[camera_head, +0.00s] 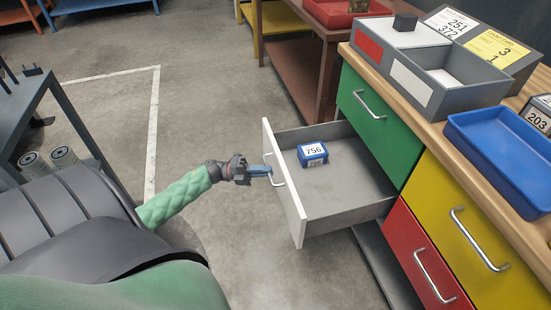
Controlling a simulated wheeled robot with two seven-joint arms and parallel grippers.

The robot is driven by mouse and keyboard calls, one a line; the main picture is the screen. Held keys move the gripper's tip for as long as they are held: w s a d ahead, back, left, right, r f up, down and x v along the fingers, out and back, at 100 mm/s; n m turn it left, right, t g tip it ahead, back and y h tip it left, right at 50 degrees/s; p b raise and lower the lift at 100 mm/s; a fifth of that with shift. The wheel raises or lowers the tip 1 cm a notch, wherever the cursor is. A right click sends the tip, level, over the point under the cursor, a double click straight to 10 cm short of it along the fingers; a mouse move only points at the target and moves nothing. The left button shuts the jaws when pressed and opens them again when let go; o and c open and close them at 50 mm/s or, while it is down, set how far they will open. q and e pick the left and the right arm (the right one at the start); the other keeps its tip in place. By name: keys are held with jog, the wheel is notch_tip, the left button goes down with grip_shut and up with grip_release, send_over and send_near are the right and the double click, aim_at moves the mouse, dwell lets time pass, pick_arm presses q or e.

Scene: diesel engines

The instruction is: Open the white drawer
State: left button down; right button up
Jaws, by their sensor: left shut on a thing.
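The white drawer (285,190) is pulled well out of the cabinet below the green drawer (371,121). Its white front faces left and its grey inside shows. My left gripper (262,171) is shut on the drawer's metal handle (275,178), with the arm reaching in from the left. My right gripper does not show.
Yellow (464,240) and red (424,262) drawers are shut at the right. The wooden top holds a grey divided box (425,75) and a blue tray (503,150). A dark table (40,100) stands at the left. Floor (200,90) between is clear.

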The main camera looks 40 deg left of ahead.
pick_arm(q)
jog(key=shift+s+a, duration=0.3)
jog(key=c, duration=1.5)
grip_release()
jog(key=v, duration=0.7)
jog(key=shift+s+a, duration=0.25)
jog(key=shift+a, duration=0.1)
jog(key=shift+f, duration=0.15)
